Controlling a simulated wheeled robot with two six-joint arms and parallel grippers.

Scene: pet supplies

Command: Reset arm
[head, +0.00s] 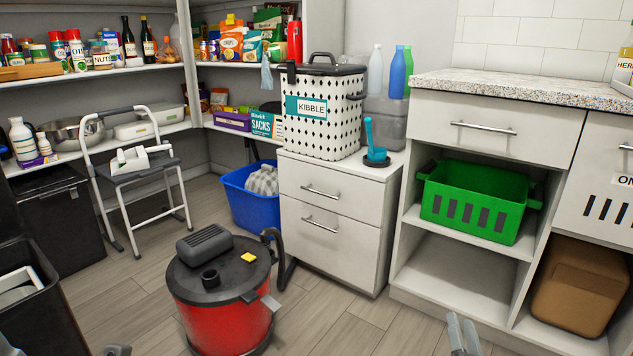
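My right gripper (463,333) shows at the bottom edge, right of centre. Its two grey fingers point up and stand close together, with nothing visible held between their tips. It is in front of the open shelf unit and apart from it. The lower part of this gripper is cut off by the frame. A small grey piece (115,350) at the bottom left edge may be the tip of my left gripper; too little shows to tell its state.
A red vacuum (222,315) stands on the floor in front. A kibble bin (325,135) and blue scoop (371,140) stand on a white drawer cabinet (330,235). A green basket (475,202) sits in the right shelf unit. A step stool (150,180) stands left. Floor between vacuum and cabinets is clear.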

